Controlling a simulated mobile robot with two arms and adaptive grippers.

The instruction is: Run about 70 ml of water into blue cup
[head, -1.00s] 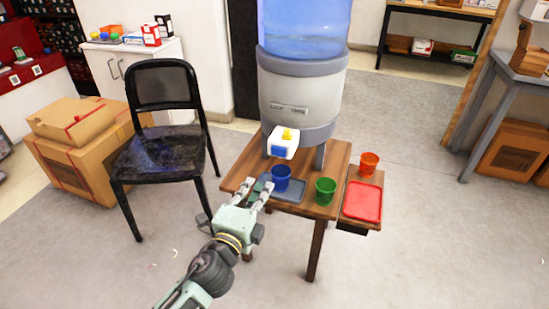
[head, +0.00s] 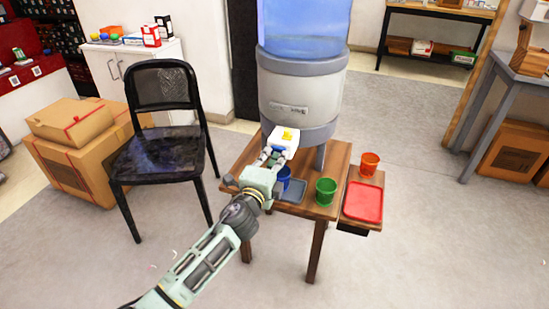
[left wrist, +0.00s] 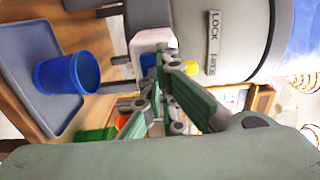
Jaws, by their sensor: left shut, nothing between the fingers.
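The blue cup (head: 286,179) stands upright on the grey tray (head: 293,195) below the dispenser's tap, partly hidden by my left gripper in the head view. It shows clearly in the left wrist view (left wrist: 58,76), apart from my fingers. No water stream is visible, and the water level inside cannot be told. The white tap (head: 284,136) has a blue and a yellow part. My left gripper (head: 272,157) is shut and empty, with its fingertips at the tap's blue part; whether they touch or press it I cannot tell. My right gripper is out of view.
The water dispenser (head: 298,88) stands on a wooden table. A green cup (head: 326,192) stands right of the tray. An orange cup (head: 369,163) and a red tray (head: 363,203) are on a side shelf. A black chair (head: 160,140) stands left.

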